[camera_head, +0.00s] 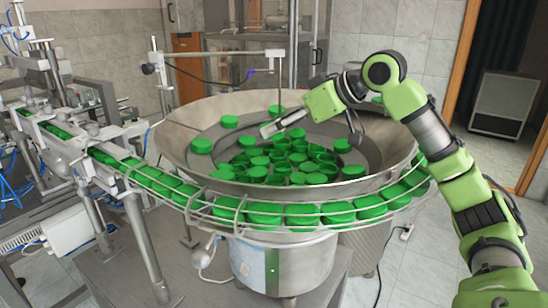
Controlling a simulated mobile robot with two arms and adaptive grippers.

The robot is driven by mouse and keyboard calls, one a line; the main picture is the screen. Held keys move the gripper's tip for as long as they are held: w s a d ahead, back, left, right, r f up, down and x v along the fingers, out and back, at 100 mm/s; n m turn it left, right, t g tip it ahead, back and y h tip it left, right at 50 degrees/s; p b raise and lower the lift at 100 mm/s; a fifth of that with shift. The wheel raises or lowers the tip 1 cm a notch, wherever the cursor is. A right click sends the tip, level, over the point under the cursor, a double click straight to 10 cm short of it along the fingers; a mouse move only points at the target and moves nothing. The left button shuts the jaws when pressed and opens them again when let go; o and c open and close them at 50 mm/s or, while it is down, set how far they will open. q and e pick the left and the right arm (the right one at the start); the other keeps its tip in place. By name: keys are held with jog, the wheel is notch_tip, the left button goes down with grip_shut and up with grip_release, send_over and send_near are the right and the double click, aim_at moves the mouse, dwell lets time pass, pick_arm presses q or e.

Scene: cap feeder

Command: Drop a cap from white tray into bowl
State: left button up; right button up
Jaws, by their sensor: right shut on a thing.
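The bowl (180,146) is a wide metal feeder bowl in the middle of the view, with many green caps (258,161) lying in its centre and a few on its inner ledge. One cap (277,111) shows right beside the fingers; the exact grip is too small to make out. The white tray is not in view. My left gripper is not in view.
A curved rail (235,208) full of green caps runs around the bowl's front and off to the conveyor (60,145) at the left. A thin metal post and bar (222,53) stand behind the bowl, close to my right gripper. Open floor lies at the right.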

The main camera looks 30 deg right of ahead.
jog(key=shift+r, duration=0.1)
jog(key=o, duration=0.8)
jog(key=shift+s+d+r, duration=0.1)
jog(key=shift+s, duration=0.1)
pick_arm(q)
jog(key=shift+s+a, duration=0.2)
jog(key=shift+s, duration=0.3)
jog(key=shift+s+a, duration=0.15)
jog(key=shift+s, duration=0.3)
pick_arm(e)
jog(key=v, duration=1.1)
jog(key=shift+s+r, duration=0.15)
jog(key=shift+r, duration=0.05)
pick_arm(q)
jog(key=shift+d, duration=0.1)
pick_arm(e)
jog(key=shift+d, duration=0.15)
